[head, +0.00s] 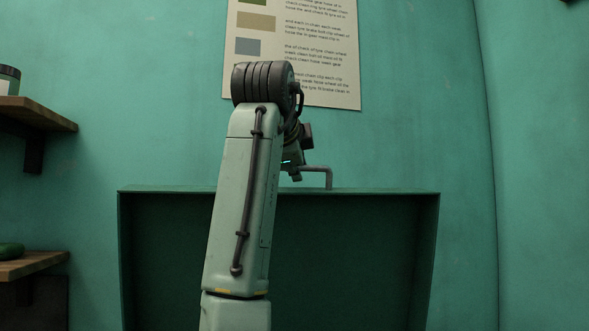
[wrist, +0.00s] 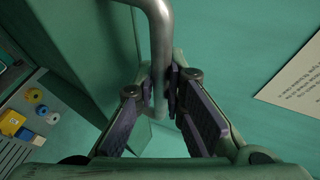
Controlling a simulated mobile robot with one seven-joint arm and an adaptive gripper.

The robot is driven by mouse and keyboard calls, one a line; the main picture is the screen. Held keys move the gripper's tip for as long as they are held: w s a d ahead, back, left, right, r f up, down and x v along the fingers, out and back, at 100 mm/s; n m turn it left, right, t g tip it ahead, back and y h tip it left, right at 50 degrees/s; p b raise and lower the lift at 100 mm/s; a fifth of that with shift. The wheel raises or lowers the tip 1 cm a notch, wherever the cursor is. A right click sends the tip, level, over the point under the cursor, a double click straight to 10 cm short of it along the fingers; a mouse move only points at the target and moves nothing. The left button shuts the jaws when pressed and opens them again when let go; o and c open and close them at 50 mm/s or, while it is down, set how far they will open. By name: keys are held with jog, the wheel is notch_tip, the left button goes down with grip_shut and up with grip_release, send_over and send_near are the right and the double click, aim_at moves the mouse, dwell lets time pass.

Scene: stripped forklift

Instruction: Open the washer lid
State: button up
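The washer lid (head: 400,250) is a dark green, hollow, box-like panel. In the head view it stands raised against the wall with its recessed underside towards me. A grey bent metal handle (head: 329,178) rises from its top edge; it also shows large in the wrist view (wrist: 161,40). My gripper (head: 292,176) is at the handle, partly hidden behind my arm in the head view. In the wrist view its two dark fingers (wrist: 163,88) close in on both sides of the handle bar. The washer's tub below is out of the head view.
A teal wall with a printed poster (head: 335,85) stands behind the lid. Wooden shelves (head: 45,113) with a jar stick out at the left. In the wrist view a grey surface with small yellow and blue items (wrist: 35,96) lies at the left.

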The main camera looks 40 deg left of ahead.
jog(key=o, duration=0.5)
jog(key=v, duration=1.2)
dwell(0.4)
